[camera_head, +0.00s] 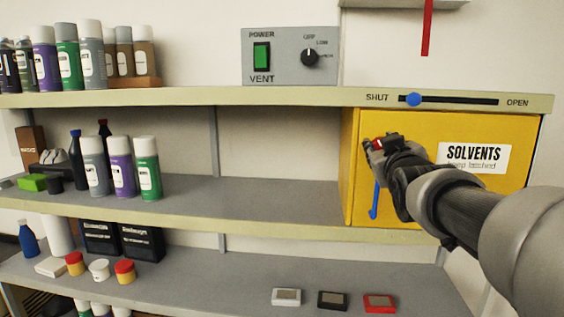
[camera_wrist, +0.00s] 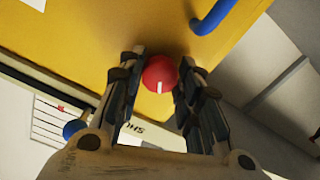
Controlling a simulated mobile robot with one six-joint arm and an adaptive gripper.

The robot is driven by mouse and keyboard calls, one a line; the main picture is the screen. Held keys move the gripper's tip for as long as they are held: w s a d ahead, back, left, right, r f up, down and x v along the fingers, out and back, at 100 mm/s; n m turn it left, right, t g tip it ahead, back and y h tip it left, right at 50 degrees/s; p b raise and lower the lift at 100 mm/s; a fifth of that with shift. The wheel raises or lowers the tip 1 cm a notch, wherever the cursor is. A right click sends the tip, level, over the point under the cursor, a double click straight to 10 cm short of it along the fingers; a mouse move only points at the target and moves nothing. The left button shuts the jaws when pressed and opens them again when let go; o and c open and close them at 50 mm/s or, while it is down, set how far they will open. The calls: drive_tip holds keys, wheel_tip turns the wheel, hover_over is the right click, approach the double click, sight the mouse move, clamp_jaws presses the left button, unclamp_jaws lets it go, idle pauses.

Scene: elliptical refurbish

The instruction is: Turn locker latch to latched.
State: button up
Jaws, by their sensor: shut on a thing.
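The locker (camera_head: 480,190) is a yellow box on the right of the middle shelf, with a white SOLVENTS label (camera_head: 474,156) and a blue handle (camera_head: 374,202) on its front. The latch is a round red knob (camera_wrist: 159,73) with a short white mark, which points down toward my palm in the wrist view. My gripper (camera_wrist: 160,80) is shut on the red knob, one finger on each side. In the head view, my gripper (camera_head: 385,149) is at the upper left of the locker front and mostly hides the knob (camera_head: 377,143). The locker front looks closed.
Above the locker, a slider with a blue knob (camera_head: 414,99) sits near SHUT on the shelf edge. A vent panel (camera_head: 290,56) stands above. Spray cans (camera_head: 120,167) and bottles fill the left shelves. The middle shelf is clear left of the locker.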

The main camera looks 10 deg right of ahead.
drive_tip(key=n+b, duration=0.4)
drive_tip(key=n, duration=0.1)
drive_tip(key=shift+f+n, duration=0.1)
drive_tip(key=shift+n, duration=0.2)
drive_tip(key=n+b, duration=0.1)
drive_tip(key=n, duration=0.5)
drive_tip(key=shift+n, duration=0.3)
drive_tip(key=o, duration=1.1)
drive_tip(key=shift+v, duration=3.85)
drive_tip(key=shift+w, duration=0.1)
